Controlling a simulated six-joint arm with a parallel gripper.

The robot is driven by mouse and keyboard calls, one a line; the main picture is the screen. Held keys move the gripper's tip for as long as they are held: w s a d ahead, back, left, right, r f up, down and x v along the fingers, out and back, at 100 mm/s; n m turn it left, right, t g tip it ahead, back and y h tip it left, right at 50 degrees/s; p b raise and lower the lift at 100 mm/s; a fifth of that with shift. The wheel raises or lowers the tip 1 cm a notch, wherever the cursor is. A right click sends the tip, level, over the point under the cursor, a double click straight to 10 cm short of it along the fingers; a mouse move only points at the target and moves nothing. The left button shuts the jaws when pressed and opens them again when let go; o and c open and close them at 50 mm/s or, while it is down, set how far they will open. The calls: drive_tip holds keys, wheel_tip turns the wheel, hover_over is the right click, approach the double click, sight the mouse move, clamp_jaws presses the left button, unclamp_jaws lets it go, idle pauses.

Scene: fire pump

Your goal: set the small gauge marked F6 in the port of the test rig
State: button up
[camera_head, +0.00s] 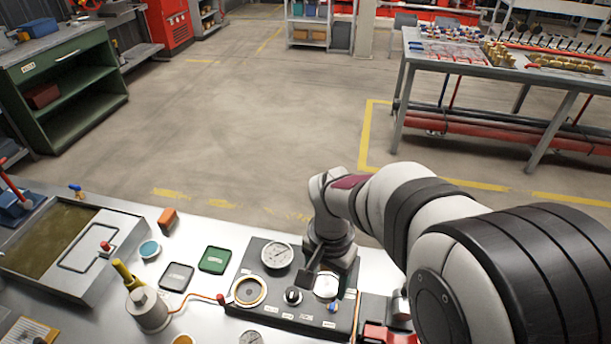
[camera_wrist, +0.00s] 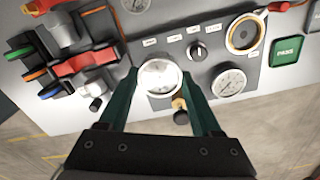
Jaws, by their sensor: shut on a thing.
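My gripper (camera_wrist: 159,76) points down over the right part of the dark test rig (camera_head: 268,311). In the wrist view its two dark green fingers are shut on a small round gauge (camera_wrist: 160,77) with a pale face, which also shows in the head view (camera_head: 326,285). The F6 mark is not readable. A brass stem with a dark end (camera_wrist: 180,108) shows beside the right finger; I cannot tell what it belongs to. The gauge's underside and any port below it are hidden, so I cannot tell whether it is seated.
The rig bears a larger gauge (camera_head: 277,255), a brass-rimmed ring (camera_head: 248,291) and a black knob (camera_head: 293,295). Red-handled parts (camera_wrist: 85,62) stand close by, left in the wrist view. A green PASS pad (camera_head: 213,259) and a grey pad (camera_head: 177,276) lie on the bench.

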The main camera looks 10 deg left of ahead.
drive_tip(key=w+a, duration=0.4)
drive_tip(key=a, duration=0.3)
drive_tip(key=s+a+f, duration=0.1)
drive_tip(key=a, duration=0.2)
drive_tip(key=a+f, duration=0.2)
drive_tip(key=a, duration=0.1)
drive_tip(key=s+a+f, duration=0.1)
drive_tip(key=a+f, duration=0.1)
drive_tip(key=a, duration=0.1)
drive_tip(key=shift+s+a+f, duration=0.25)
drive_tip(key=shift+s+a, duration=0.05)
drive_tip(key=shift+a, duration=0.1)
drive_tip(key=shift+a+f, duration=0.15)
drive_tip(key=shift+f, duration=0.95)
drive_tip(key=shift+a+f, duration=0.1)
drive_tip(key=shift+f, duration=0.95)
drive_tip(key=o, duration=1.5)
drive_tip(key=shift+f, duration=0.15)
